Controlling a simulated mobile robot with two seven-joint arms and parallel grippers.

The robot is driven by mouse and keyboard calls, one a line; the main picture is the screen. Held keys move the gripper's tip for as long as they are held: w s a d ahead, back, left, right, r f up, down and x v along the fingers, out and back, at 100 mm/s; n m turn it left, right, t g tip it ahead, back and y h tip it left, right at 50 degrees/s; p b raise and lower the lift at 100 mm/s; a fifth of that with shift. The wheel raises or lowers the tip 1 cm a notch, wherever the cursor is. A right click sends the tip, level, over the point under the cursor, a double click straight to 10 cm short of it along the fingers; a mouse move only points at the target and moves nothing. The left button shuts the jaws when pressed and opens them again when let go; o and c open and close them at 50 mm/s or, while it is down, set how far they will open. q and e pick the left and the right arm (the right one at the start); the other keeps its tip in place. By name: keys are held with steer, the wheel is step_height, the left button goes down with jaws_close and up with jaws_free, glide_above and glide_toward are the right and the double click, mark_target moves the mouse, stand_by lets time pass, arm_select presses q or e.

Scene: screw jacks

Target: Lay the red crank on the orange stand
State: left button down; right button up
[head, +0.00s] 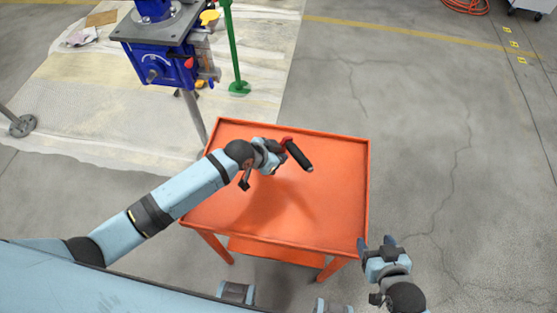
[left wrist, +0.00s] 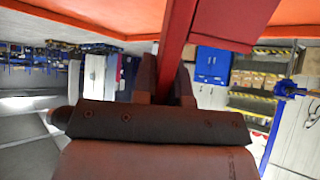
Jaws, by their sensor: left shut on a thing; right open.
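The orange stand (head: 335,200) is a low table with a raised rim, in the middle of the head view; its orange top also shows along the upper edge of the left wrist view (left wrist: 292,12). My left gripper (head: 276,150) is over the far part of the stand's top, shut on the red crank (head: 287,141). The crank's black handle (head: 299,156) points toward the right and front. In the left wrist view, the crank's red bar (left wrist: 178,35) passes between the fingers (left wrist: 165,80). The exact gap to the top is unclear. My right gripper (head: 376,243) is open and empty by the stand's front right corner.
A blue jack machine (head: 160,65) stands behind the stand to the left, with a green post (head: 235,55) beside it on a pale sheet. The stand's top looks bare apart from a shadow. The concrete floor (head: 450,150) at right is clear.

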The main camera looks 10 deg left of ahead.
arm_select(q)
steer(key=shift+f, duration=1.45)
steer(key=shift+f, duration=0.15)
steer(key=c, duration=1.2)
jaws_free()
steer(key=shift+o, duration=0.2)
steer(key=v, duration=1.2)
steer(key=s+a+f+n+t+y, duration=0.1)
steer(key=s+f+n, duration=0.1)
steer(key=s, duration=0.2)
steer(key=s+a+f+n+t+y, duration=0.1)
steer(key=s+a+f+n+t, duration=0.1)
steer(key=s, duration=0.3)
steer(key=s+a+f+n+t, duration=0.1)
steer(key=s+f+n, duration=0.1)
steer(key=s, duration=0.3)
steer(key=shift+s+a+t+y, duration=0.25)
steer(key=shift+t+y, duration=0.05)
steer(key=shift+y, duration=0.1)
steer(key=shift+r, duration=0.1)
